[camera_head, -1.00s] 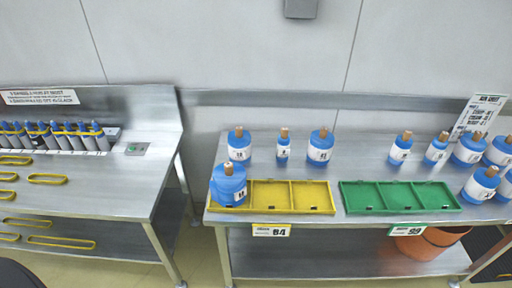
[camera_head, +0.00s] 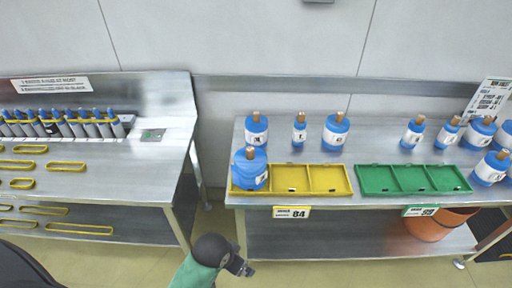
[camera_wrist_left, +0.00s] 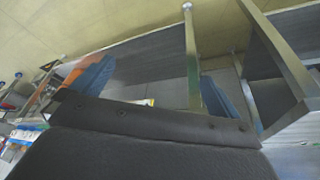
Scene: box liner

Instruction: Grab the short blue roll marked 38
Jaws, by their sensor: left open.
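Several blue rolls with brown cores and white labels stand on the right table; their numbers are too small to read, so I cannot tell which is marked 38. A wide roll (camera_head: 249,169) is in the left compartment of the yellow tray (camera_head: 318,180). Behind the tray stand a roll (camera_head: 256,131), a small narrow roll (camera_head: 299,131) and another roll (camera_head: 335,132). More rolls, such as one (camera_head: 490,169), stand at the right. My left gripper (camera_head: 240,268) is low in front of the table, apart from the rolls. In the left wrist view it (camera_wrist_left: 160,88) is open and empty.
A green tray (camera_head: 412,180) sits right of the yellow one. An orange bin (camera_head: 428,226) is on the lower shelf. A floor gap separates the tables.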

